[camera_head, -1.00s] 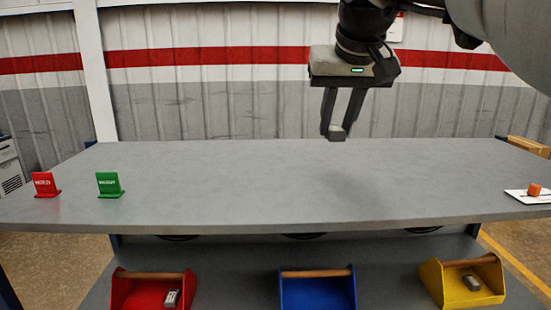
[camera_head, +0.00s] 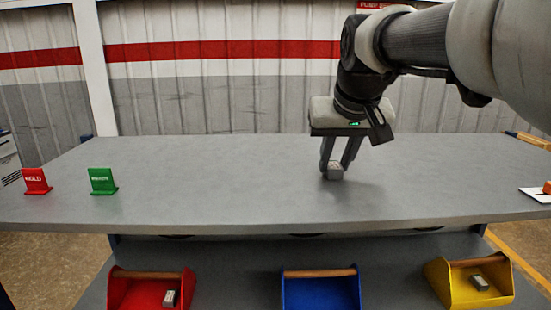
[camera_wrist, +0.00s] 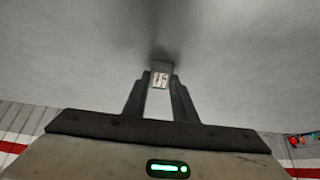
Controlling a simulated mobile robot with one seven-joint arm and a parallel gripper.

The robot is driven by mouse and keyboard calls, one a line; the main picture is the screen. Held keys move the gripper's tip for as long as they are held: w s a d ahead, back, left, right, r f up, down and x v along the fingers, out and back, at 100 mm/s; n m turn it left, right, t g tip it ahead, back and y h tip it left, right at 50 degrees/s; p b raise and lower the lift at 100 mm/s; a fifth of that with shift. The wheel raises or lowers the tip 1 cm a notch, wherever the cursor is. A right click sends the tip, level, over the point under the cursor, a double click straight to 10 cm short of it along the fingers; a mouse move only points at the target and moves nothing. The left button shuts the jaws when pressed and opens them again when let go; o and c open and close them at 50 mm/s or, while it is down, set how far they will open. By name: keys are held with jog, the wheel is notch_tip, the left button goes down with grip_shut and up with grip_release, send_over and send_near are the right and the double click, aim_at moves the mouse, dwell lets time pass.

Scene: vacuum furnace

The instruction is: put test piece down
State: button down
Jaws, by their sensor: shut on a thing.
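My gripper (camera_head: 336,172) is shut on the test piece (camera_head: 335,172), a small grey block, low over the grey table (camera_head: 220,180) right of its middle. In the wrist view the test piece (camera_wrist: 160,75) is between the fingertips and carries a pale label with red and green marks. A dark shadow lies on the table close by it. I cannot tell whether its underside touches the table.
A red sign (camera_head: 36,181) and a green sign (camera_head: 102,181) stand at the left. A white card (camera_head: 537,195) with an orange block (camera_head: 547,187) lies at the right edge. Red (camera_head: 122,290), blue (camera_head: 318,294) and yellow (camera_head: 447,288) bins sit below. The table around my gripper is clear.

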jog(key=shift+f, duration=0.2)
jog(key=c, duration=1.5)
grip_release()
jog(key=shift+o, duration=0.2)
jog(key=shift+r, duration=0.1)
jog(key=shift+r, duration=0.2)
jog(key=v, duration=1.1)
jog(key=shift+s+r, duration=0.25)
jog(key=shift+r, duration=0.1)
